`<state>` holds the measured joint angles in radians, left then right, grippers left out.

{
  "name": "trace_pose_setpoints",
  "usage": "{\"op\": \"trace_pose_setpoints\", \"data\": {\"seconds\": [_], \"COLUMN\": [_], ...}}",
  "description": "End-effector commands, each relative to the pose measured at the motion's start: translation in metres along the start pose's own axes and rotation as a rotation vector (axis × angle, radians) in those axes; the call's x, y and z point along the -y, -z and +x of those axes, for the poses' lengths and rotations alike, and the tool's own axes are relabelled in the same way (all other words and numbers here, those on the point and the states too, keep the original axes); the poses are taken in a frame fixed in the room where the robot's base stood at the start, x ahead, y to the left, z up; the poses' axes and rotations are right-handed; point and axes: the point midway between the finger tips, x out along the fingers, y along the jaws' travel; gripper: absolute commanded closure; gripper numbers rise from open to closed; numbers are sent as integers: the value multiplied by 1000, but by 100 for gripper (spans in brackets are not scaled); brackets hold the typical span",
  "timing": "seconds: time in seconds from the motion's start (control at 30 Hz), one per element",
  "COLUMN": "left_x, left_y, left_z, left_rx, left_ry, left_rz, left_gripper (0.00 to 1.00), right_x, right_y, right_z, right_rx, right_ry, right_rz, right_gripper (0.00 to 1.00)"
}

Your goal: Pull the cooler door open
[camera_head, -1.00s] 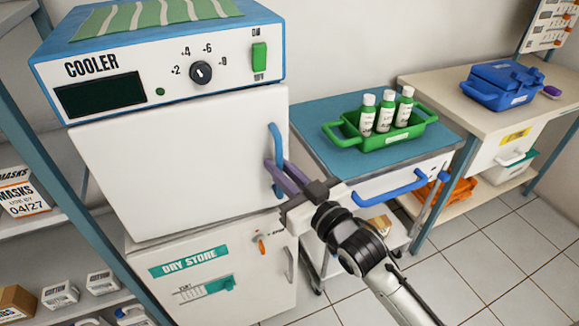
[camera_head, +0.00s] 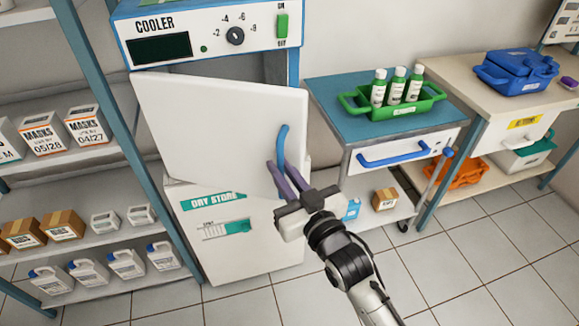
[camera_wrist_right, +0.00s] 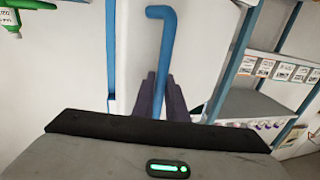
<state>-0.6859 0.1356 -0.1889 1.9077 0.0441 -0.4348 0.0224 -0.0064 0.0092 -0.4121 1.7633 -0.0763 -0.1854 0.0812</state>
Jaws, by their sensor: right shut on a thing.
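The white cooler door (camera_head: 215,125) stands partly open in the head view, swung out from the cooler body on its left side. The cooler's control panel (camera_head: 205,38) is above it. The blue door handle (camera_head: 283,143) is a vertical bar near the door's right edge; it also shows in the right wrist view (camera_wrist_right: 164,38). My right gripper (camera_head: 283,178) is shut on the lower part of this handle, with its purple-grey fingers on either side (camera_wrist_right: 162,98). The cooler's inside is mostly hidden behind the door. My left gripper is not in view.
The dry store cabinet (camera_head: 250,245) is below the door. A shelf rack with boxes and bottles (camera_head: 85,250) stands close at left. A blue-topped cart (camera_head: 340,92) with a green tray (camera_head: 410,108) stands at right. Tiled floor (camera_head: 480,250) is free at front right.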

Motion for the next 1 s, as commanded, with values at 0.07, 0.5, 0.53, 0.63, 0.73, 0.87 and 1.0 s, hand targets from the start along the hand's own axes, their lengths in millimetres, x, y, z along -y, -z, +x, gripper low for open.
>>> {"op": "trace_pose_setpoints", "data": {"seconds": [0.07,0.5,0.53,0.63,0.73,0.87,1.0], "left_x": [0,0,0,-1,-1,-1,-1], "left_y": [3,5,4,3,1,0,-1], "left_z": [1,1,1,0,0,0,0], "left_rx": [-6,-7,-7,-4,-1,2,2], "left_ry": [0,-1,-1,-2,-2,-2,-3], "left_rz": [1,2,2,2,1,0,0], "left_gripper": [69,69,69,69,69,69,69], "right_x": [3,2,2,2,1,1,1], "right_y": [2,2,1,1,1,0,-1], "right_z": [0,0,0,0,0,-7,-29], "right_rx": [-4,-4,-4,-3,-2,-2,0], "right_ry": [5,4,3,3,2,1,2], "right_rz": [1,2,1,1,1,2,1], "right_gripper": [100,69,69,69,69,69,69]}}
